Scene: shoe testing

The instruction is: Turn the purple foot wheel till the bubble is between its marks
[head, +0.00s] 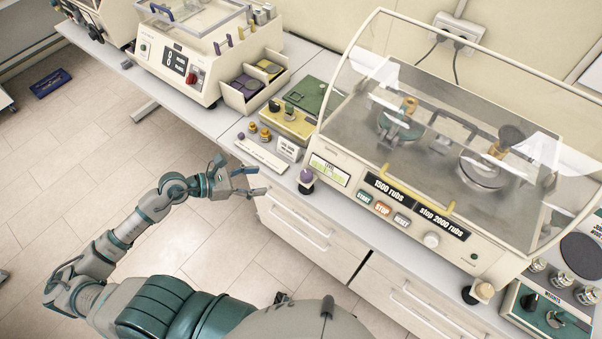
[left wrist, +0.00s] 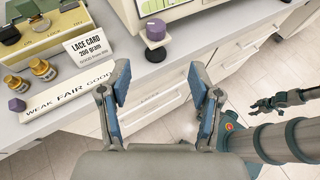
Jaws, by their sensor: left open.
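The purple foot wheel (head: 306,175) is under the front left corner of the cream rub-test machine (head: 345,150). It also shows in the left wrist view (left wrist: 156,29), above a dark foot. The level's yellow-green window (head: 329,169) is on the machine's front face, just right of the wheel; its edge shows in the left wrist view (left wrist: 150,5). The bubble and marks are too small to read. My left gripper (head: 258,180) is open and empty, left of the wheel and apart from it. My right gripper (left wrist: 262,106) shows small in the left wrist view; its jaws are unclear.
A lace card (left wrist: 90,47), a grading strip (left wrist: 70,92), brass weights and another purple knob (left wrist: 17,104) lie on the bench left of the wheel. Drawers (head: 300,220) are below the bench edge.

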